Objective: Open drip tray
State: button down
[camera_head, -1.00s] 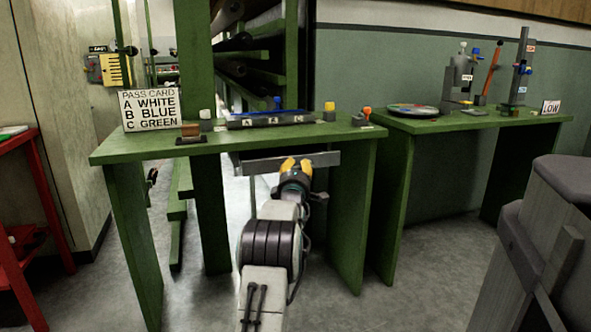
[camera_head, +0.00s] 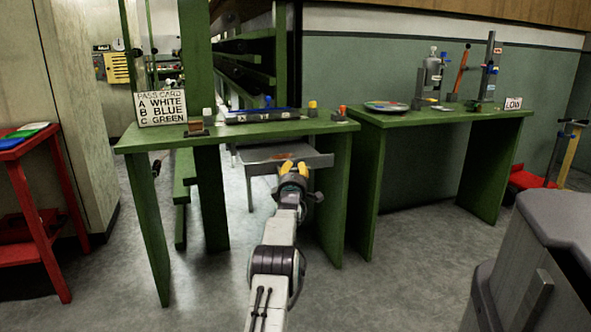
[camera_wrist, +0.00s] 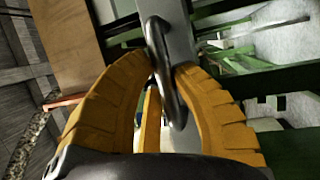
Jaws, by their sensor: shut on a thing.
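The drip tray (camera_head: 262,155) is a grey metal drawer under the green table (camera_head: 135,143). It is pulled partly out toward me, and its flat inside shows beneath the tabletop edge. My gripper (camera_head: 294,168) is at the tray's front face, its yellow fingers shut on the tray's handle. In the wrist view the dark, loop-shaped handle (camera_wrist: 160,50) on the grey tray front (camera_wrist: 180,22) lies between my yellow fingers (camera_wrist: 168,85). The lower part of the handle is partly hidden by the fingers.
A pass card sign (camera_head: 161,107) and a dark labelled strip (camera_head: 262,116) stand on the table. A second green table (camera_head: 440,116) is at the right. A red stand (camera_head: 40,150) is at the left, and a grey bin (camera_head: 550,240) at the front right. The floor between is clear.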

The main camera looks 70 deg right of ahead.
jog(key=shift+w+f, duration=0.1)
jog(key=c, duration=1)
grip_release()
jog(key=shift+a, duration=0.2)
jog(key=shift+v, duration=5.85)
